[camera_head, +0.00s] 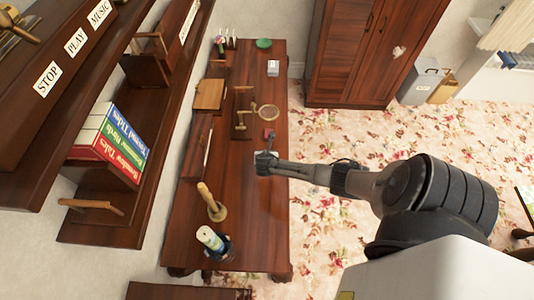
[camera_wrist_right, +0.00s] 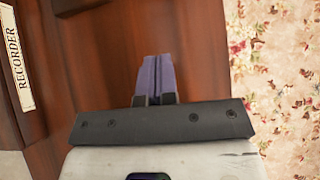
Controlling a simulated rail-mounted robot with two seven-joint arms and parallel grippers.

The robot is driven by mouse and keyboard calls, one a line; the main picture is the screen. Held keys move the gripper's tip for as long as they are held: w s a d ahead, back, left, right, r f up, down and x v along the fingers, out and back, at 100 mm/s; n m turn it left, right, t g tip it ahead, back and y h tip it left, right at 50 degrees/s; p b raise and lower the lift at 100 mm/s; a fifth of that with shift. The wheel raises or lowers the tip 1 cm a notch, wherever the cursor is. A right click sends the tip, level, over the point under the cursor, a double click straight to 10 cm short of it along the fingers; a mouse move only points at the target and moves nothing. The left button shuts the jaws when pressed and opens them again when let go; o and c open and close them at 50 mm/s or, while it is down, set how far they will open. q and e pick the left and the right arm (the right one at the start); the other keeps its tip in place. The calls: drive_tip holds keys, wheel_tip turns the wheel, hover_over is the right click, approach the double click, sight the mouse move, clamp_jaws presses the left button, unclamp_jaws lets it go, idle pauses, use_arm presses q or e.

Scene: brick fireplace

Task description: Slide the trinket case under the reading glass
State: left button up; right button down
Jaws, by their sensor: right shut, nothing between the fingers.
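The reading glass (camera_head: 268,112) is a round lens in a brass-coloured ring, held out by a stand (camera_head: 241,118) on the dark wooden desk (camera_head: 240,239). A small reddish item (camera_head: 269,132), which may be the trinket case, lies on the desk just in front of the lens; it is too small to be sure. My right gripper (camera_head: 266,154) is just in front of this item, low over the desk; I cannot tell if they touch. In the right wrist view its purple fingers (camera_wrist_right: 156,78) are shut and empty over the wood. My left gripper is out of view.
A label reading RECORDER (camera_wrist_right: 18,67) shows in the right wrist view.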

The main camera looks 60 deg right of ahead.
drive_tip(key=s+a+r+m+y, duration=0.2)
drive_tip(key=s+a+m, duration=0.25)
drive_tip(key=a, duration=0.55)
drive_tip(key=s+a+r+m+y, duration=0.25)
drive_tip(key=a+m, duration=0.25)
drive_tip(key=a, duration=0.6)
drive_tip(key=s+a+r+m+y, duration=0.2)
drive_tip(key=s+a+r+m, duration=0.3)
drive_tip(key=r, duration=0.3)
drive_tip(key=s+a+r+m+y, duration=0.2)
drive_tip(key=s+a+r+m, duration=0.3)
drive_tip(key=s+r+m, duration=0.1)
wheel_tip(320, 180, up, 2)
drive_tip(key=shift+s+a+r, duration=0.15)
drive_tip(key=shift+s+a, duration=0.05)
drive_tip(key=shift+s, duration=0.65)
drive_tip(key=c, duration=1.9)
unclamp_jaws()
